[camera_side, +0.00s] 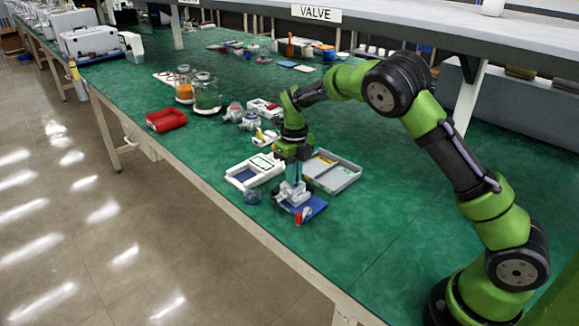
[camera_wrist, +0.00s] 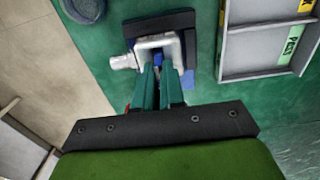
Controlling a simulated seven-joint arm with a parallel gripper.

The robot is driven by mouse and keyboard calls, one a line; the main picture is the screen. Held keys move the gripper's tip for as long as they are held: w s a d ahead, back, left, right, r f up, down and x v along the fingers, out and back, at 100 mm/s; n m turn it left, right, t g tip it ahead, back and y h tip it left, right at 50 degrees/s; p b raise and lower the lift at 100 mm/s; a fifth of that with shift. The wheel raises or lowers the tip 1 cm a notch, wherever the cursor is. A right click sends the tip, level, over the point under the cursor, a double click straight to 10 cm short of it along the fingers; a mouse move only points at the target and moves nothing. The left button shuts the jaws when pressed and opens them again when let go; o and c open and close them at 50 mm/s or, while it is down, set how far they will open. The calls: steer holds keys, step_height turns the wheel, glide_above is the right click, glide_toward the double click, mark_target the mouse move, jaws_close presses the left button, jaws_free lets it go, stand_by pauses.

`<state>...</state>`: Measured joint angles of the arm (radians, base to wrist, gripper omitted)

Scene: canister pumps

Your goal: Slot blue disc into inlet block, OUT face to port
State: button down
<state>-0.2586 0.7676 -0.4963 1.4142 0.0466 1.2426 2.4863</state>
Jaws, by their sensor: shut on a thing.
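My gripper (camera_wrist: 159,88) points down at the grey-white inlet block (camera_wrist: 146,48), its two teal fingers close together at the block's opening. A small blue piece, the blue disc (camera_wrist: 158,60), shows between the fingertips, inside the block's outline. My gripper is shut on it. The fingers hide most of the disc, so I cannot tell which face is towards the port or how deep it sits. The block's round port stub (camera_wrist: 122,62) sticks out to the left in the wrist view. In the side view my gripper (camera_side: 293,180) is directly over the block (camera_side: 292,194).
The block stands on a blue pad (camera_side: 316,207), with a small red item (camera_side: 298,219) at its front. A grey compartment tray (camera_side: 345,180) is to the right, a white-framed tray (camera_side: 236,178) to the left. A round blue dish (camera_side: 252,196) lies near the table edge.

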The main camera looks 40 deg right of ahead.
steer(key=shift+f, duration=0.15)
steer(key=c, duration=1.7)
jaws_free()
steer(key=o, duration=0.6)
steer(key=shift+c, duration=0.2)
step_height(320, 180, up, 17)
steer(key=shift+f, duration=0.1)
